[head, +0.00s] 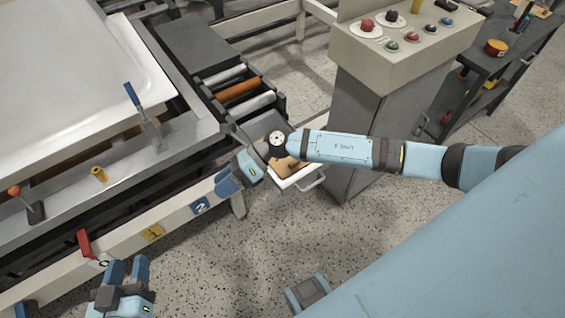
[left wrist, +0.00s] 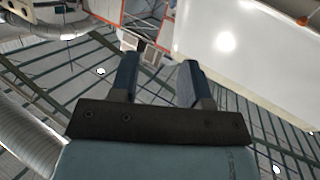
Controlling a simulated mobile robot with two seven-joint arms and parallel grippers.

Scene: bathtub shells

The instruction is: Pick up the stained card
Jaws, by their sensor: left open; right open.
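I cannot clearly make out the stained card. A tan-brown flat piece (head: 287,167) shows under my right forearm in the head view, in a small white tray (head: 302,178) with a handle; whether it is the card I cannot tell. My right gripper (head: 229,181) is open, to the left of this tray, near the bathtub frame's front rail. The arm hides part of the tray. My left gripper (head: 127,270) is open at the lower left, apart from the rail. In the left wrist view the left gripper's fingers (left wrist: 157,80) are apart with nothing between them.
A white bathtub shell (head: 75,65) lies on the metal frame at left, with toggle clamps along its edge. Rollers (head: 238,90) lie beyond the right gripper. A control pedestal (head: 400,50) with buttons stands behind my right arm. A dark shelf cart (head: 500,65) is at right. Speckled floor is free in front.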

